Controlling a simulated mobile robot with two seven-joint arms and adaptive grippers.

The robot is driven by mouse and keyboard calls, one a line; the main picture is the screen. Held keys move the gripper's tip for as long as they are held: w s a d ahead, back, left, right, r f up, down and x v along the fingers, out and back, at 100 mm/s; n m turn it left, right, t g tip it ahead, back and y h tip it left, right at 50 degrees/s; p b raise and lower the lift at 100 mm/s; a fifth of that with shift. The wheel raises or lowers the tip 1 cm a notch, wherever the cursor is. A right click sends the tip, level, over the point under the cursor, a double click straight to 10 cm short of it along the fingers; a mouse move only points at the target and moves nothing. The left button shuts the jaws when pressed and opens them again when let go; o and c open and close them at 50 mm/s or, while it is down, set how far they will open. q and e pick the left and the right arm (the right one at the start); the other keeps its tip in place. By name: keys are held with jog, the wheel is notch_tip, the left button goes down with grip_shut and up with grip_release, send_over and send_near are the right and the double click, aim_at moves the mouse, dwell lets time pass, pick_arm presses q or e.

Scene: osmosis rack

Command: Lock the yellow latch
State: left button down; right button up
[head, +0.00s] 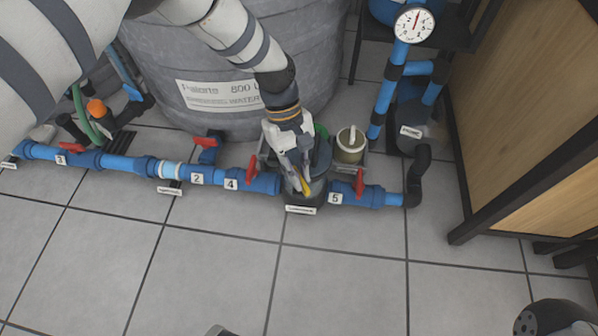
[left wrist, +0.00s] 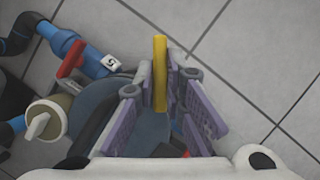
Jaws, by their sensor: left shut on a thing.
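The yellow latch (head: 306,186) is a narrow bar at the front of a dark grey round housing (head: 320,160) between pipe sections 4 and 5. My left gripper (head: 301,183) reaches down onto it from above and hides part of the housing. In the left wrist view the yellow latch (left wrist: 160,72) stands upright in the picture between the purple-padded fingers of my left gripper (left wrist: 160,90), which is shut on it. The dark housing (left wrist: 95,100) lies below and to the left there.
Blue pipe (head: 120,163) with red valve handles (head: 253,168) runs along both sides of the housing. A beige-capped canister (head: 350,146) stands close behind on the right. A large grey water tank (head: 220,70) is behind. The tiled floor (head: 220,265) in front is clear.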

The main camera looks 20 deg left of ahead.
pick_arm(q)
jog(key=m+y+b, duration=0.1)
jog(key=m, duration=0.2)
jog(key=shift+w+f+m+g, duration=0.1)
jog(key=shift+w+m+g, duration=0.05)
jog(key=shift+m+g, duration=0.2)
jog(key=shift+d+m+g+y+b, duration=0.15)
jog(key=shift+m+g+y+b, duration=0.4)
jog(key=shift+m, duration=1.2)
jog(key=c, duration=1.7)
grip_release()
jog(key=shift+o, duration=0.2)
jog(key=v, duration=1.2)
jog(key=shift+d, duration=0.15)
